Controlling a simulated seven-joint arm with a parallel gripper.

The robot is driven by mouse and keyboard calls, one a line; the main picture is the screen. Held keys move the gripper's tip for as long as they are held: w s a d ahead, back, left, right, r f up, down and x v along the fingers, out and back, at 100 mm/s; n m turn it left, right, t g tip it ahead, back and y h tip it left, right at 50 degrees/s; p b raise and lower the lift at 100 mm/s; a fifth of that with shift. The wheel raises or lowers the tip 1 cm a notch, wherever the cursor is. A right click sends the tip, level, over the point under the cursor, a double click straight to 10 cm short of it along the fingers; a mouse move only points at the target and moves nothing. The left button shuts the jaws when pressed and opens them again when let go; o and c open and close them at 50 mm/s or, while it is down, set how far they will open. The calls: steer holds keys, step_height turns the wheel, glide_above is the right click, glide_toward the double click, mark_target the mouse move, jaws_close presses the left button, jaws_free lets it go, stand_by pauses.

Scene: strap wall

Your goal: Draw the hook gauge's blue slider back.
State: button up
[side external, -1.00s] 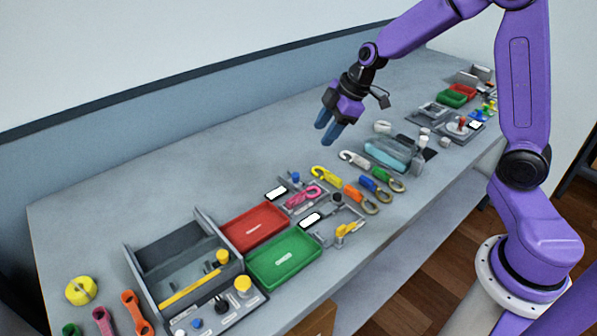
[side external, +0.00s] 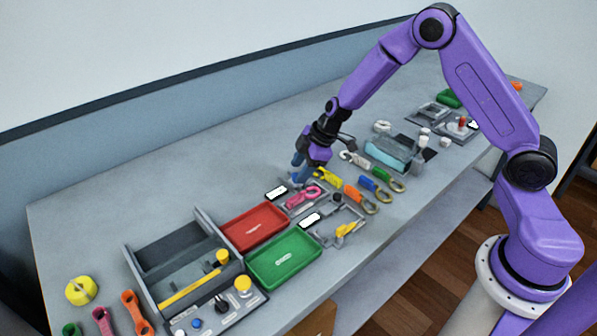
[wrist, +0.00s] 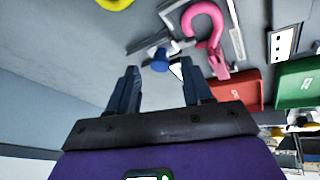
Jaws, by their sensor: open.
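The hook gauge is a grey fixture (wrist: 150,42) with a pink hook (side external: 303,197) lying in it, near the middle of the bench. The pink hook also shows at the top of the wrist view (wrist: 205,22). The blue slider (wrist: 160,60) is a small round knob at the gauge's end, ahead of the gap between my fingertips in the wrist view. My gripper (side external: 299,170) is open and empty, low over that end of the gauge with its fingers pointing down. In the side view the fingers largely cover the slider, and I cannot tell whether they touch it.
A white display (side external: 276,194) sits beside the gauge. A red tray (side external: 255,227) and a green tray (side external: 284,257) lie to the left. A yellow hook (side external: 328,178) and several other hooks lie to the right. A second fixture (side external: 349,215) is in front. The bench behind is clear.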

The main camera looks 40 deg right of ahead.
steer(key=shift+x, duration=1)
steer(key=shift+c, duration=0.3)
jaws_close()
steer(key=shift+w, duration=1.35)
steer(key=shift+o, duration=0.3)
jaws_free()
steer(key=shift+w, duration=0.1)
steer(key=shift+r, duration=0.1)
steer(key=v, duration=1.7)
steer(key=shift+s, duration=0.2)
